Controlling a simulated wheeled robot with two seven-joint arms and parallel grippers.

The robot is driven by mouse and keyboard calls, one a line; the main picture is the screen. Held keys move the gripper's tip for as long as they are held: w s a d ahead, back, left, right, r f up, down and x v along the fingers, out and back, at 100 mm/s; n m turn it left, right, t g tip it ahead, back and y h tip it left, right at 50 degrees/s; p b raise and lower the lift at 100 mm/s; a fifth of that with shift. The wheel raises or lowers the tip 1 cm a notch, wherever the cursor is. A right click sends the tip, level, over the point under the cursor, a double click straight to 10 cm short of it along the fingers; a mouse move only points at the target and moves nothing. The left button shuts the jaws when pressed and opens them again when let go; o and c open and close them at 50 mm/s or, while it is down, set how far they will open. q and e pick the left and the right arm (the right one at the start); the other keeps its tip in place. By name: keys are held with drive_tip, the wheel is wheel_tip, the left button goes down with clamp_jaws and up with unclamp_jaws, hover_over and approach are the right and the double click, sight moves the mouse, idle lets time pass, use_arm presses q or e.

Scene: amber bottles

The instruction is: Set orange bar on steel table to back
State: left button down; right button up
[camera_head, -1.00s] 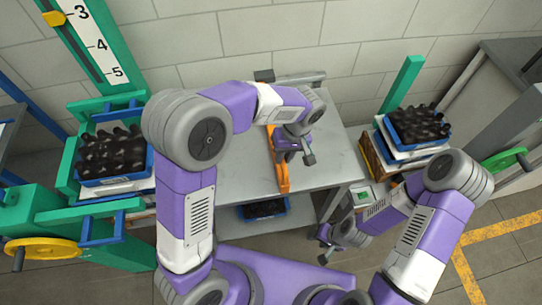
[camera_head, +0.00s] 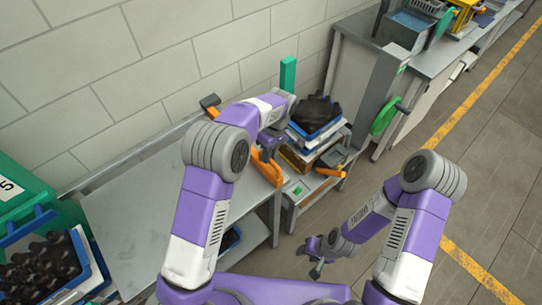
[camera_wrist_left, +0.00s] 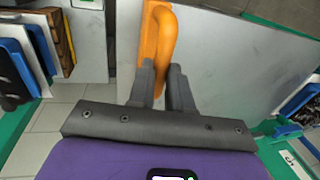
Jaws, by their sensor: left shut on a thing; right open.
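The orange bar (camera_head: 267,170) is at the right end of the steel table (camera_head: 130,205) in the head view. My left gripper (camera_head: 270,146) is shut on it. In the wrist view the orange bar (camera_wrist_left: 152,35) has a raised handle, with my left fingers (camera_wrist_left: 163,72) around it, and the steel table (camera_wrist_left: 225,60) is behind it. I cannot tell whether the bar touches the tabletop. My right gripper (camera_head: 316,260) is open and empty, low over the floor to the right of the table.
A stack with a blue tray of dark bottles (camera_head: 317,115) stands just right of the table, close to my left gripper. Another tray of dark bottles (camera_head: 40,265) is at the lower left. A wall runs behind. Much of the tabletop is clear.

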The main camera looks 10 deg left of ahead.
use_arm(q)
drive_tip(key=shift+w+d+r, duration=0.15)
drive_tip(key=shift+w, duration=0.05)
drive_tip(key=c, duration=1.1)
unclamp_jaws()
drive_tip(key=shift+w, duration=0.1)
drive_tip(key=shift+o, duration=0.2)
drive_tip(key=shift+r, duration=0.1)
drive_tip(key=s+v, duration=0.1)
drive_tip(key=v, duration=0.6)
drive_tip(key=shift+w, duration=0.4)
